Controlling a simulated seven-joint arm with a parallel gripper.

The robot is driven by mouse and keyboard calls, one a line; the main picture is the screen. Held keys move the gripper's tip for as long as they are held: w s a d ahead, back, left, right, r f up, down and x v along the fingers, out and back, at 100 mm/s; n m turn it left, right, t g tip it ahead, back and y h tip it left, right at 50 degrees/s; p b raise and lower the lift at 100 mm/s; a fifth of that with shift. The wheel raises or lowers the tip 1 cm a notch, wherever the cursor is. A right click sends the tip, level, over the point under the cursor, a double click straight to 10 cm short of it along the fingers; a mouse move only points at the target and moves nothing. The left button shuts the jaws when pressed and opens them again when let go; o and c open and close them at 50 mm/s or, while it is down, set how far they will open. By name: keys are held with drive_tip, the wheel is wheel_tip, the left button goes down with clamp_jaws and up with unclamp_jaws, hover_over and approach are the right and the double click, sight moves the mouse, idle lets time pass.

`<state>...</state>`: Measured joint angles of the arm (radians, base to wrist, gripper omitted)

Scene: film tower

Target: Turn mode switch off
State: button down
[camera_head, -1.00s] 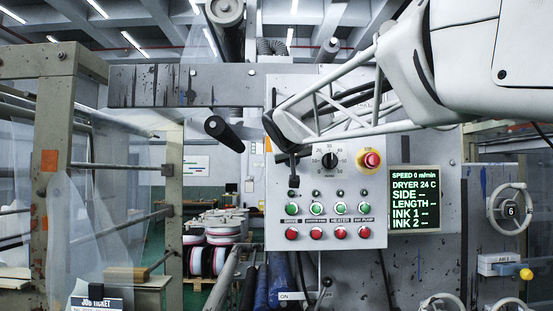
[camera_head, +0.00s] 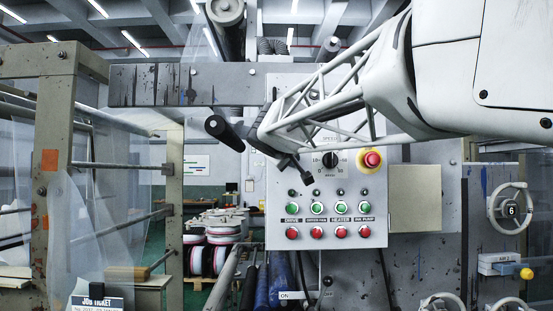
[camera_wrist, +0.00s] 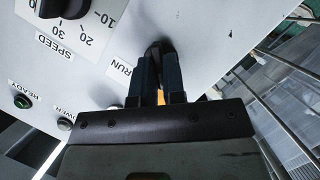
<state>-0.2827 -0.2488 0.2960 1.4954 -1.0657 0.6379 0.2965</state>
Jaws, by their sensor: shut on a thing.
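The control panel (camera_head: 378,150) stands upright in the middle of the head view. In the wrist view my gripper (camera_wrist: 158,72) is shut on the black knob of the mode switch (camera_wrist: 156,47), beside the RUN label (camera_wrist: 121,67). Most of the knob is hidden between the dark fingers. In the head view my forearm and wrist cover the upper left of the panel, so the switch and fingertips are hidden there.
The SPEED dial (camera_head: 330,160) and the red emergency button (camera_head: 371,159) sit close to the right of my wrist. Green buttons (camera_head: 316,208) and red buttons (camera_head: 316,232) line the panel below.

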drive_tip(key=shift+w+f, duration=0.15)
drive_tip(key=shift+f, duration=0.1)
drive_tip(key=c, duration=1.2)
unclamp_jaws()
drive_tip(key=shift+r, duration=0.1)
drive_tip(key=v, duration=0.8)
drive_tip(key=shift+d, duration=0.2)
drive_tip(key=s+d+f+m+g+y, duration=0.1)
drive_tip(key=s+d+f+m+g, duration=0.3)
drive_tip(key=s+f, duration=0.65)
drive_tip(key=s+d+f+n+g, duration=0.15)
drive_tip(key=s+d+f, duration=0.5)
drive_tip(key=f, duration=0.75)
drive_tip(key=s+d+f+m+g+y, duration=0.15)
drive_tip(key=s+d+f+g, duration=0.25)
drive_tip(key=s+f, duration=0.65)
drive_tip(key=s+f+m+g+y, duration=0.2)
drive_tip(key=s+f, duration=0.8)
drive_tip(key=f, duration=0.3)
drive_tip(key=shift+f+m, duration=0.2)
drive_tip(key=shift+m, duration=0.1)
